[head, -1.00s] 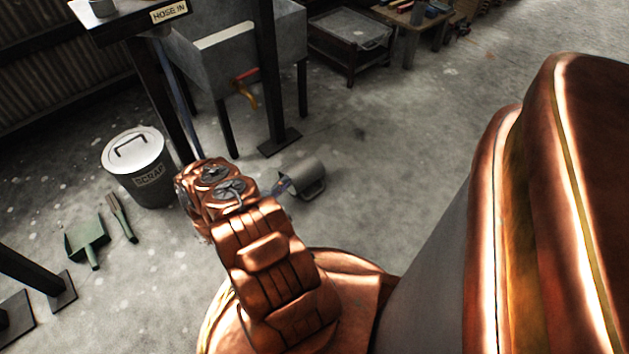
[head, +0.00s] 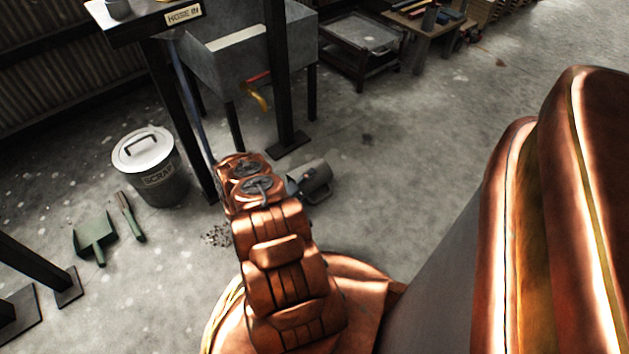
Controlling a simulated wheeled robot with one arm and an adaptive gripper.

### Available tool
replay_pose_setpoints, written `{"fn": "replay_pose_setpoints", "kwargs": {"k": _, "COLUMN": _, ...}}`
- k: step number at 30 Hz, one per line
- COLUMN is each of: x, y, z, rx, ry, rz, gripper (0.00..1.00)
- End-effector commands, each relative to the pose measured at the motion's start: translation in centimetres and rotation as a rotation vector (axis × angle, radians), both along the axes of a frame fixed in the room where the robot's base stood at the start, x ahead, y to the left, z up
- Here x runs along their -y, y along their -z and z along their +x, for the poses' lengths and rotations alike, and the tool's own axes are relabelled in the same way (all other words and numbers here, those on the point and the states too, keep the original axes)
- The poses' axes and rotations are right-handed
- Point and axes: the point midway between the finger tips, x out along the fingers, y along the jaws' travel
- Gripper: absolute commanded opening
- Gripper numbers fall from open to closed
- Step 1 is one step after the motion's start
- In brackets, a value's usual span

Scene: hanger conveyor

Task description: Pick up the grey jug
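The grey jug (head: 314,178) lies on its side on the concrete floor in the head view, near the foot of a dark post. Its handle faces the near side. My copper-coloured arm reaches out from the bottom, and its wrist end is just left of the jug. My gripper (head: 292,187) shows only as a small dark piece between the wrist and the jug's left end. The fingers are mostly hidden, so I cannot tell whether they touch the jug.
A lidded scrap bin (head: 150,172) stands to the left, with a green dustpan (head: 95,236) and brush (head: 129,215) on the floor. A dark post (head: 280,90) and a grey sink (head: 235,60) stand behind the jug. Debris (head: 217,236) lies left of my arm. Floor right of the jug is clear.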

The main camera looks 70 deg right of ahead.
Motion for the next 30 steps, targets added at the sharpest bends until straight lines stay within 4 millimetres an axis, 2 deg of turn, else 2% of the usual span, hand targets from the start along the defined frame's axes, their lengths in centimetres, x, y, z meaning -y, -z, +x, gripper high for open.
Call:
{"fn": "replay_pose_setpoints", "kwargs": {"k": 9, "x": 0.33, "y": -0.01, "z": -0.14, "rx": 0.0, "ry": 0.0, "rz": 0.0, "gripper": 0.34}}
{"fn": "replay_pose_setpoints", "kwargs": {"k": 19, "x": 0.32, "y": -0.01, "z": -0.16, "rx": 0.0, "ry": 0.0, "rz": -0.001, "gripper": 0.0}}
{"fn": "replay_pose_setpoints", "kwargs": {"k": 30, "x": 0.28, "y": 0.05, "z": -0.14, "rx": -0.001, "ry": 0.0, "rz": 0.001, "gripper": 0.0}}
